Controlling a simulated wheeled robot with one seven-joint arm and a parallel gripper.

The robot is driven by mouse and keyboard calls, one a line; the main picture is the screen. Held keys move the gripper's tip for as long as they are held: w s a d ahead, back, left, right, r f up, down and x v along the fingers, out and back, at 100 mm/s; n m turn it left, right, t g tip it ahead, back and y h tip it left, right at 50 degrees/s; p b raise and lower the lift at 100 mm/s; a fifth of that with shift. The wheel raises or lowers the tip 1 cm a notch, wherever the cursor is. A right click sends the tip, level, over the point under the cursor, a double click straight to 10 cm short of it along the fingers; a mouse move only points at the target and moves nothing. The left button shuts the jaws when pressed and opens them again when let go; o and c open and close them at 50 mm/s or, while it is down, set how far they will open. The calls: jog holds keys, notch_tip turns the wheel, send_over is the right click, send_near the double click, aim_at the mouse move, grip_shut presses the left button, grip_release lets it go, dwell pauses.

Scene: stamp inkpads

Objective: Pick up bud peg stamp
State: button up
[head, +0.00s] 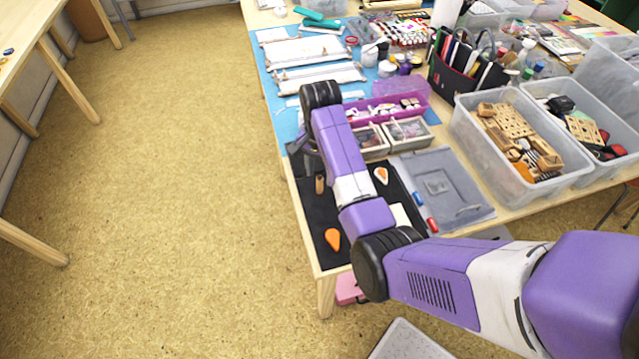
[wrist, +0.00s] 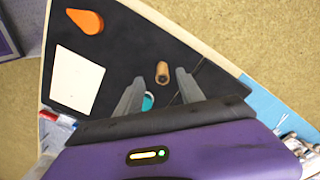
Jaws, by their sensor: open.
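A small wooden peg (head: 320,184), which appears to be the bud peg stamp, is on the black mat (head: 310,210) near the table's left edge. In the wrist view the peg (wrist: 162,72) shows just beyond and between the fingertips, with a darker end facing the camera. I cannot tell whether it stands or lies. My gripper (wrist: 160,78) is open above the mat, its two fingers spread with nothing between them in contact. In the head view my gripper is mostly hidden behind my wrist. A teal disc (wrist: 148,101) shows between the fingers, partly covered.
An orange drop-shaped piece (wrist: 85,20) and a white card (wrist: 76,78) lie on the mat. A white-and-orange drop (head: 381,175) is to the right. A grey lidded case (head: 455,200), small boxes and clear bins (head: 470,140) fill the right. Floor is open to the left.

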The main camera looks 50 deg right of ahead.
aim_at(319, 178)
jog(key=f, duration=0.5)
jog(key=shift+w+d+f+p, duration=0.15)
jog(key=shift+w+f+p, duration=0.05)
jog(key=shift+f+p, duration=0.2)
jog(key=shift+r, duration=0.1)
grip_shut()
